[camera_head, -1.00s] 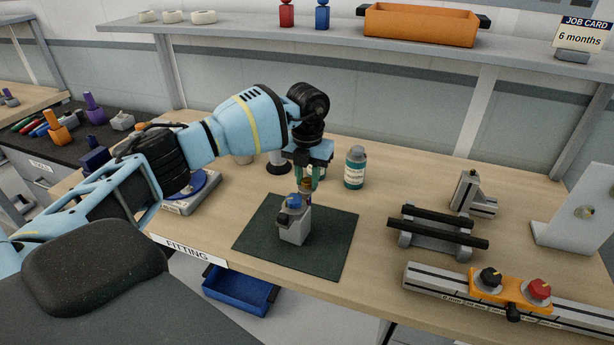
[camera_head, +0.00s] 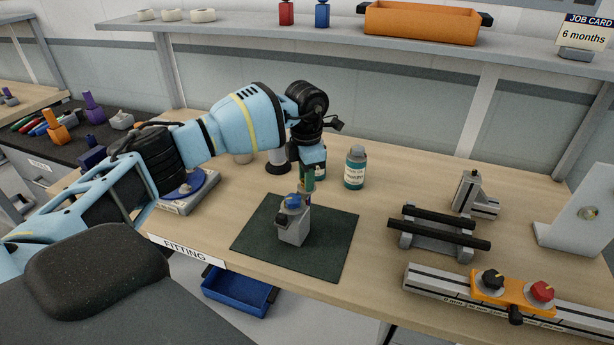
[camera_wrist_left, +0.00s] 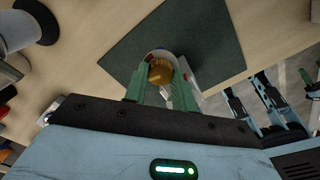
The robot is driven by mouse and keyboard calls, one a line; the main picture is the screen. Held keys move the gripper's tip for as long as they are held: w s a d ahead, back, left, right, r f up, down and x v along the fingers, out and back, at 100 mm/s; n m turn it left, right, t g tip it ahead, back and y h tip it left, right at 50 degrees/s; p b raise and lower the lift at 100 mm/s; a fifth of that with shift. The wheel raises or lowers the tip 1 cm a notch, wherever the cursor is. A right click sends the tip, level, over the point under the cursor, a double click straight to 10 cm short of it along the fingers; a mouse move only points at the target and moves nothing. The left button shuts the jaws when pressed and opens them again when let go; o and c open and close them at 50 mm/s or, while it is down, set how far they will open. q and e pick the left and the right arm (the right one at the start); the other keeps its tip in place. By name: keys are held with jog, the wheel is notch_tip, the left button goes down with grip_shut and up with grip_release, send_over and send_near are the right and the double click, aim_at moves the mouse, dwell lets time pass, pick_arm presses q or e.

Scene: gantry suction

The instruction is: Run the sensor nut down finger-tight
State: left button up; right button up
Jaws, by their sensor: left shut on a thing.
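The grey fixture block (camera_head: 292,232) with a blue part (camera_head: 292,202) on top stands upright on the dark green mat (camera_head: 335,240). My left gripper (camera_head: 308,188) points down over the back of the block, with its green fingers at a small brass-coloured nut. In the left wrist view the brass nut (camera_wrist_left: 160,72) sits between the fingertips of my left gripper (camera_wrist_left: 160,85), which is shut on it. The nut's thread and seating are hidden from both views.
A labelled bottle (camera_head: 355,168) stands close to the right of my gripper. A dark rail stand (camera_head: 440,238) and an orange clamp unit (camera_head: 515,291) on a rail are to the right. A scale-like device (camera_head: 185,190) is to the left. The mat around the block is clear.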

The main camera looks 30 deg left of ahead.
pick_arm(q)
jog(key=shift+m, duration=0.5)
jog(key=o, duration=1)
jog(key=shift+r, duration=0.2)
notch_tip(320, 180, up, 7)
jog(key=shift+r, duration=0.2)
